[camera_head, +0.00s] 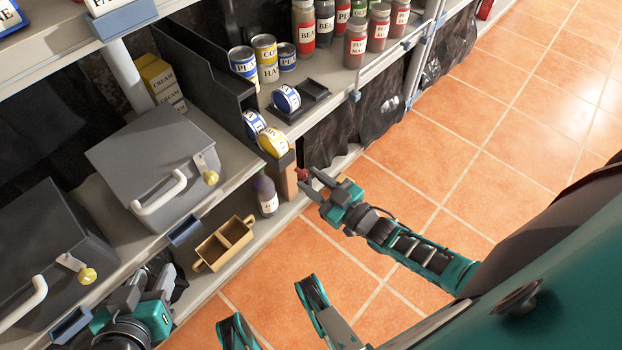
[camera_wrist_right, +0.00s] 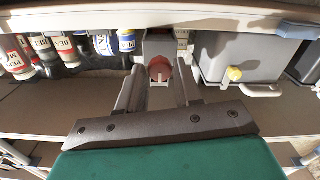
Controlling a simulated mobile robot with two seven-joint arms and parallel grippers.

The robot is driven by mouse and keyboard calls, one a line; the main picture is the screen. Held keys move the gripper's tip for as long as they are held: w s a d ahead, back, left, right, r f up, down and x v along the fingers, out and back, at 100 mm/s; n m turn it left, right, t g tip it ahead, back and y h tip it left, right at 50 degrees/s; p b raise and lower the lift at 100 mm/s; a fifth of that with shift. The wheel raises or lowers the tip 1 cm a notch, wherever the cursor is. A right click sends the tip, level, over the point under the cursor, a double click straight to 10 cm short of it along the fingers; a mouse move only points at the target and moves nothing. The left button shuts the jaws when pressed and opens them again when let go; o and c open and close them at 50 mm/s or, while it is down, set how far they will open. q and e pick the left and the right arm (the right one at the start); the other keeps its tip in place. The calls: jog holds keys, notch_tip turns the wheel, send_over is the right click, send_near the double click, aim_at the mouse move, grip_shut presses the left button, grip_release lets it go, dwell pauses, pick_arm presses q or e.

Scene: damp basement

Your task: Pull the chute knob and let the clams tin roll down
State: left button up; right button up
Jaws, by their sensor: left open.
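The dark grey chute (camera_head: 205,82) slopes down the shelf towards its front. Tins lie on their sides at its lower end: a yellow tin (camera_head: 273,141) in front and a blue-and-white one (camera_head: 254,123) behind it. Their labels are too small to read surely, so I cannot tell which is clams. The red knob (camera_head: 301,173) is below and right of the yellow tin. My right gripper (camera_head: 308,179) is open, its fingertips at either side of the knob. The knob (camera_wrist_right: 159,70) shows between the fingers in the right wrist view. My left gripper (camera_head: 148,282) is open and empty at lower left.
A blue tin (camera_head: 286,98) lies in a black tray beside the chute. Upright tins and jars (camera_head: 303,28) stand behind. Grey lidded boxes (camera_head: 150,150) fill the left shelf. A wooden two-part tray (camera_head: 225,243) and a purple-capped bottle (camera_head: 265,192) sit below. The tiled floor is clear.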

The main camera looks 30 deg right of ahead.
jog(key=o, duration=0.3)
jog(key=shift+r, duration=0.1)
pick_arm(q)
jog(key=shift+s, duration=0.15)
pick_arm(e)
jog(key=shift+o, duration=0.2)
pick_arm(q)
jog(key=shift+d+r, duration=0.1)
pick_arm(e)
jog(key=shift+s, duration=0.1)
pick_arm(q)
jog(key=shift+a+r+p, duration=0.5)
jog(key=shift+p, duration=0.75)
pick_arm(e)
jog(key=v, duration=1.2)
jog(key=shift+s, duration=0.3)
pick_arm(q)
jog(key=shift+d+r, duration=0.1)
pick_arm(e)
jog(key=shift+d+r, duration=0.1)
